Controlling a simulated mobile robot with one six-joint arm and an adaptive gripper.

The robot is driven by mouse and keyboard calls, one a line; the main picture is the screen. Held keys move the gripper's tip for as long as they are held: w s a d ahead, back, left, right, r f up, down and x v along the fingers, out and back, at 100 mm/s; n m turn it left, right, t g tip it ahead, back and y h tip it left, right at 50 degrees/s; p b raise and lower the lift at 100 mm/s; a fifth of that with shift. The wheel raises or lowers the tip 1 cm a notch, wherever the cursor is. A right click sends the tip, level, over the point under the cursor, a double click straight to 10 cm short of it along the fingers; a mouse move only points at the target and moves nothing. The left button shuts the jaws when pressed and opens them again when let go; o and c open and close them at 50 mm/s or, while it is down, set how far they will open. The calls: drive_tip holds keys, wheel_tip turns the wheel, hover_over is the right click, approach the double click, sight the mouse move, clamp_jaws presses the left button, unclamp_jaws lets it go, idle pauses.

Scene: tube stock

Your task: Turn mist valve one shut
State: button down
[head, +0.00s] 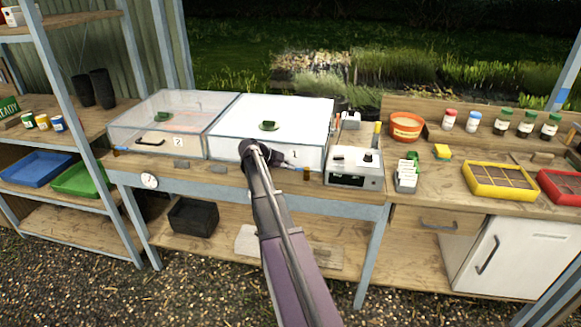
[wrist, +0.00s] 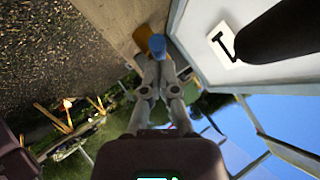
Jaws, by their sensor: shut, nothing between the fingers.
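The propagator box marked 1 (head: 312,150) is white and cloudy inside, with its number label (head: 295,154) on the front. My gripper (head: 250,148) is at the lower front left of this box, and my arm hides part of the front there. In the wrist view, my gripper (wrist: 160,60) is shut, its fingertips close to a small blue piece (wrist: 157,45) that looks like a valve handle. I cannot tell whether they touch it. An orange-brown part (wrist: 142,36) shows beside it. The label with a 1 (wrist: 222,42) is to the right.
The clear box marked 2 (head: 150,130) stands to the left, with a blue piece (head: 120,150) at its front left. A dark bar-like handle (wrist: 275,35) juts over box 1's front. A grey instrument (head: 355,168) stands to the right.

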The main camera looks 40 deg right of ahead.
drive_tip(key=shift+w+d+f, duration=0.25)
drive_tip(key=shift+w+d, duration=0.05)
drive_tip(key=shift+w, duration=0.1)
drive_tip(key=shift+r, duration=0.1)
drive_tip(key=shift+s, duration=0.15)
drive_tip(key=shift+s+a+f, duration=0.2)
drive_tip(key=shift+s+a, duration=0.1)
drive_tip(key=shift+s, duration=0.2)
drive_tip(key=shift+s+a+r, duration=0.1)
drive_tip(key=shift+r, duration=0.15)
